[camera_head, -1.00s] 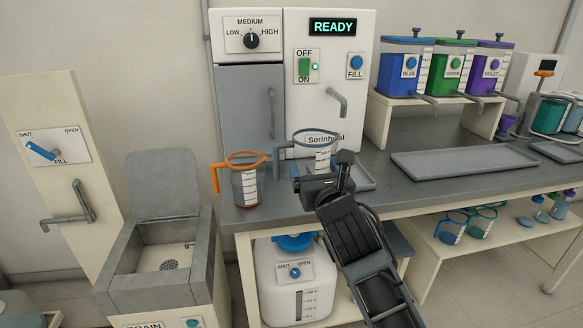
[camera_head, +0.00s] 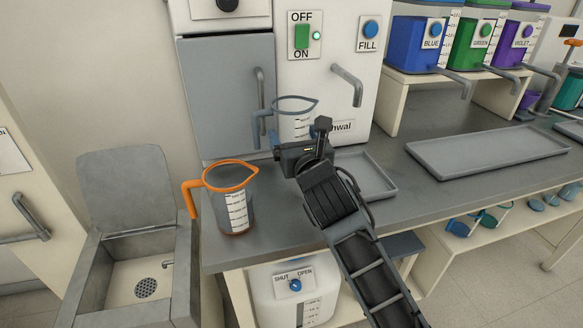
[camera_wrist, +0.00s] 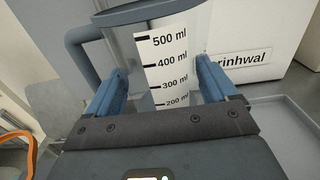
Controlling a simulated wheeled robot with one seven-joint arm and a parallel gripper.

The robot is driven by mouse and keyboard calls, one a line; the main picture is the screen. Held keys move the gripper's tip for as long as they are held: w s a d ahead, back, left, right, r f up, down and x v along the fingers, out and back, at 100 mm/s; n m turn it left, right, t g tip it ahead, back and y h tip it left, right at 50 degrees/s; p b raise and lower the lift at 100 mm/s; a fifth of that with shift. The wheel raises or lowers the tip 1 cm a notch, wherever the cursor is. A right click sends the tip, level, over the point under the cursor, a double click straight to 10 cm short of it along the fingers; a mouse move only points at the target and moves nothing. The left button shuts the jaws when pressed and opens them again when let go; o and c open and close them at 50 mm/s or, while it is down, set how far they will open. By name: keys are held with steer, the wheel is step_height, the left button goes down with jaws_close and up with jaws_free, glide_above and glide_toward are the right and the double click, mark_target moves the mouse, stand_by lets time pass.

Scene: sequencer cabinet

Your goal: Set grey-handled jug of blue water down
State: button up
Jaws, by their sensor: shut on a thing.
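The grey-handled jug (camera_head: 294,105) stands upright in front of the white machine, with its grey-blue handle to the left. My gripper (camera_head: 300,142) is shut on it, and its arm hides the jug's lower part in the head view. In the wrist view the two blue fingers (camera_wrist: 160,90) lie on either side of the jug's body, and its white scale (camera_wrist: 168,62) faces me. The water's colour and level cannot be made out. I cannot tell whether the jug's base touches anything.
An orange-handled jug (camera_head: 236,200) stands on the grey bench to the left. A grey tray (camera_head: 372,178) lies just right of my gripper, below a spout (camera_head: 347,85). A larger tray (camera_head: 485,152) lies further right. A sink (camera_head: 135,270) is at the left.

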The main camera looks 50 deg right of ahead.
steer(key=shift+f+b, duration=1)
steer(key=shift+f, duration=2.55)
steer(key=shift+f, duration=0.1)
steer(key=o, duration=1.2)
steer(key=shift+c, duration=0.2)
steer(key=b+v, duration=0.1)
steer(key=v, duration=1.1)
